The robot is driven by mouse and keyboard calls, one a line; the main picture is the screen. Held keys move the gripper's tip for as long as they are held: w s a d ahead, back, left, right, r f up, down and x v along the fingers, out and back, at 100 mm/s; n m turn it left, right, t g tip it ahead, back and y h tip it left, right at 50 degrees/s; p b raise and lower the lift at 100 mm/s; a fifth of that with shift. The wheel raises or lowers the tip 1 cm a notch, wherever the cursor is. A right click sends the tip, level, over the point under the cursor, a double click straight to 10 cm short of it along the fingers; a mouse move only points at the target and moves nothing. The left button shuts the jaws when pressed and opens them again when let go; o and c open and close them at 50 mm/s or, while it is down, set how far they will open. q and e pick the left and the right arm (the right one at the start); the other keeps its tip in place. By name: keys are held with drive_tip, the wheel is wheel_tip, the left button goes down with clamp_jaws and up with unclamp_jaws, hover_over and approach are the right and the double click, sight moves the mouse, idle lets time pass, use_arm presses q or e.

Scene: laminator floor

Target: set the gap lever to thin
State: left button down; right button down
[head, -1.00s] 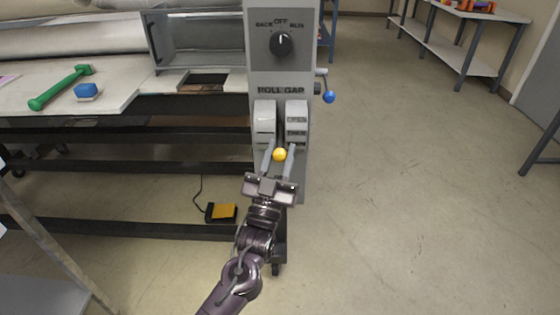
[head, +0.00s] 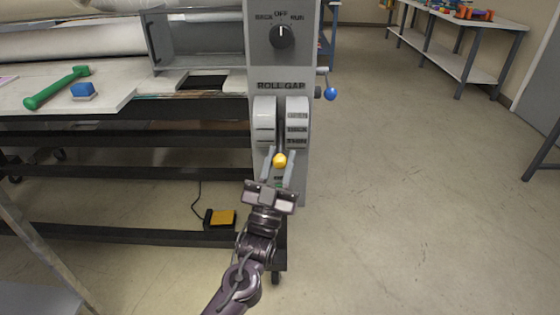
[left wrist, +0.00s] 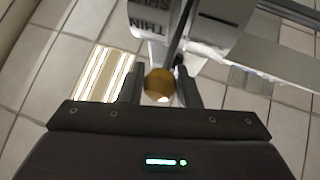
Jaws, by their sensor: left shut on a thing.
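The gap lever, with a yellow ball knob (head: 280,161), sticks out of the slot under the ROLL GAP label on the grey machine column (head: 283,70). White plates flank the slot; the right plate (head: 297,118) reads OPEN, THICK and THIN from top to bottom. The knob sits low, just below the THIN line. My left gripper (head: 280,157) has its fingers on both sides of the knob and is shut on it. In the left wrist view the knob (left wrist: 159,84) is between the fingers, with the THIN lettering beyond. My right gripper is not in view.
A dial (head: 282,37) is above, its pointer near OFF. A blue-ended crank (head: 330,94) juts from the column's right side. A green tool (head: 58,88) and a blue block (head: 83,90) lie on the left table. A yellow pedal (head: 222,218) is on the floor. The right floor is clear.

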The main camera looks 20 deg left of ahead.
use_arm(q)
drive_tip(key=shift+f, duration=0.2)
drive_tip(key=c, duration=1.1)
unclamp_jaws()
drive_tip(key=shift+r, duration=0.1)
drive_tip(key=shift+s+f, duration=0.1)
drive_tip(key=shift+f, duration=0.1)
drive_tip(key=b+v, duration=0.1)
drive_tip(key=v, duration=0.6)
drive_tip(key=shift+s, duration=0.2)
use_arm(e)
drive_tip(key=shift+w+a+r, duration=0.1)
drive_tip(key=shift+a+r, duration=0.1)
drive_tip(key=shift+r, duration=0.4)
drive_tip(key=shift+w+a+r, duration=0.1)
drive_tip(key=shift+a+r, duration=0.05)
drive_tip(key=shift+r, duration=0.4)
